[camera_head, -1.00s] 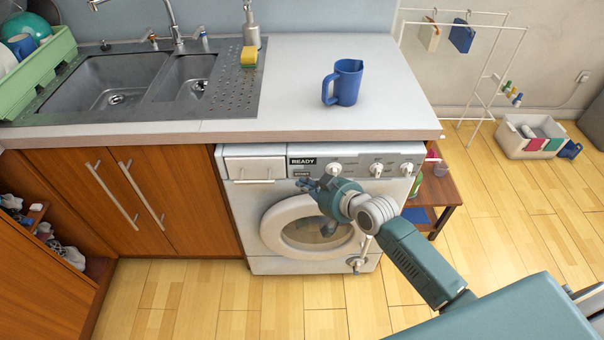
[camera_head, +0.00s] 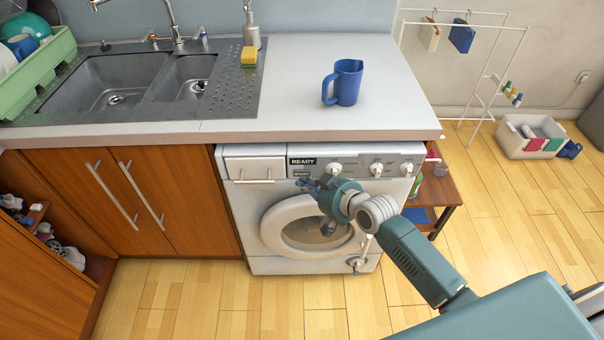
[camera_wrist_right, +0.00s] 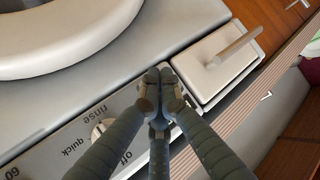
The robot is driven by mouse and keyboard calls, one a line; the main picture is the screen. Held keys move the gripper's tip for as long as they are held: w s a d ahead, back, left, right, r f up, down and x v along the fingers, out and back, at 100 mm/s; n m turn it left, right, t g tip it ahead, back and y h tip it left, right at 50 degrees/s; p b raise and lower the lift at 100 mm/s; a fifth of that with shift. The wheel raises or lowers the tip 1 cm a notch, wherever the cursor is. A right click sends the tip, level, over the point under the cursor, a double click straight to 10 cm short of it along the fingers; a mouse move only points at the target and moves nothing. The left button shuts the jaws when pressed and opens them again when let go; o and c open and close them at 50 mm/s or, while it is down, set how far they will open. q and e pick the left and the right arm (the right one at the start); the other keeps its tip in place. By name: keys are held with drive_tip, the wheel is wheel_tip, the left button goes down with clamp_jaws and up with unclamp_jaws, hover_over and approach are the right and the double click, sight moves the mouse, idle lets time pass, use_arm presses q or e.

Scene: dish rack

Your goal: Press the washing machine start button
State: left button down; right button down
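The white washing machine (camera_head: 250,200) stands under the counter, its round door closed. Its control panel (camera_head: 408,160) has a display reading "READY" (camera_head: 303,161), with a small dark label (camera_head: 303,174) just below it and several knobs to the right. My right gripper (camera_head: 302,184) is in front of the panel's left part, near that label. In the wrist view my right gripper (camera_wrist_right: 160,76) has its fingertips together, over the panel beside the detergent drawer (camera_wrist_right: 218,66). The fingers hide part of the panel, and I cannot tell whether they touch it. My left gripper is out of view.
The counter (camera_head: 290,90) overhangs the panel from above, with a blue jug (camera_head: 347,84) on it. A knob (camera_wrist_right: 103,130) with printed settings is left of the fingers in the wrist view. A wooden shelf (camera_head: 445,190) stands right of the machine.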

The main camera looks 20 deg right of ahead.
drive_tip(key=shift+w+d, duration=0.1)
drive_tip(key=shift+w, duration=0.2)
drive_tip(key=shift+w+d, duration=0.1)
drive_tip(key=shift+w, duration=0.25)
idle(0.5)
drive_tip(key=shift+s, duration=0.1)
drive_tip(key=shift+s+a+p, duration=0.25)
drive_tip(key=shift+s+p, duration=0.4)
drive_tip(key=shift+s, duration=0.05)
